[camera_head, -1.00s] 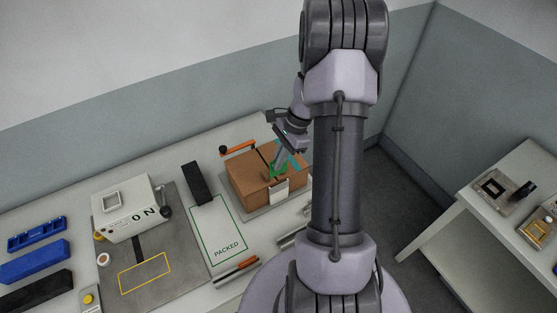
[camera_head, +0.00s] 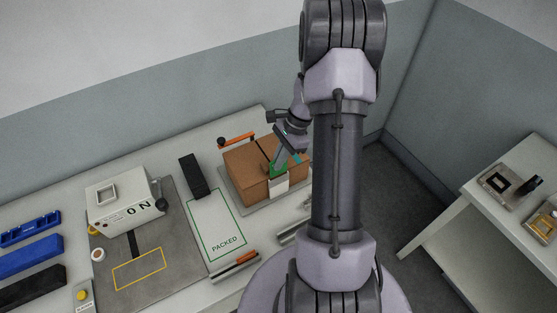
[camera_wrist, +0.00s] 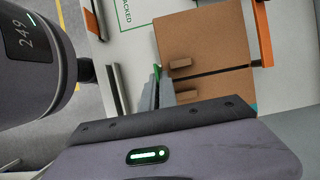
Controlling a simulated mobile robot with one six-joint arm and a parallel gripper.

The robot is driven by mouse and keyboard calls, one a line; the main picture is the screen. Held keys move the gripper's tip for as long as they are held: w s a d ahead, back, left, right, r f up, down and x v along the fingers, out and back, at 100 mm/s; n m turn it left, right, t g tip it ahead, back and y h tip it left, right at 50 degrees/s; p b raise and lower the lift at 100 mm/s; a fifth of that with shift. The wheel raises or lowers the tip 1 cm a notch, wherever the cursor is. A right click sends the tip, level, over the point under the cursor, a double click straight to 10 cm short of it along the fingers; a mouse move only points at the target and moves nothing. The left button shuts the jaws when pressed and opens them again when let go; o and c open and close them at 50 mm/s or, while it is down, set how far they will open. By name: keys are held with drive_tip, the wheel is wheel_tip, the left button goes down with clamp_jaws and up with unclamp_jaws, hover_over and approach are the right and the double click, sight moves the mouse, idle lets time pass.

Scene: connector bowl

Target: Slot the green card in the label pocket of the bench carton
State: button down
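The brown bench carton (camera_head: 246,172) sits at the back right of the bench, with a white label pocket (camera_head: 279,187) on its front face. The green card (camera_head: 279,170) shows just above the pocket. I cannot tell whether its lower edge is inside the pocket or in front of it. My gripper (camera_head: 281,160) comes down over the carton's front edge and appears shut on the card. In the wrist view, the grey fingertips (camera_wrist: 158,90) are close together, with a thin green edge of the card (camera_wrist: 157,71) between them, beside the carton (camera_wrist: 208,40).
A white mat marked PACKED (camera_head: 215,225) lies left of the carton, with a black block (camera_head: 193,176) behind it. An orange-handled tool (camera_head: 237,139) lies behind the carton, another (camera_head: 240,262) in front. A white machine (camera_head: 122,203) stands farther left.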

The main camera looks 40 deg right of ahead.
sight(275, 176)
drive_tip(key=shift+f+b, duration=1.8)
drive_tip(key=shift+f, duration=0.4)
drive_tip(key=c, duration=1.6)
unclamp_jaws()
drive_tip(key=shift+s+r, duration=0.1)
drive_tip(key=shift+s, duration=0.05)
drive_tip(key=shift+w, duration=0.25)
drive_tip(key=shift+s, duration=0.1)
drive_tip(key=p+v, duration=0.3)
drive_tip(key=v, duration=1.4)
drive_tip(key=shift+d+r, duration=0.1)
drive_tip(key=shift+r, duration=0.05)
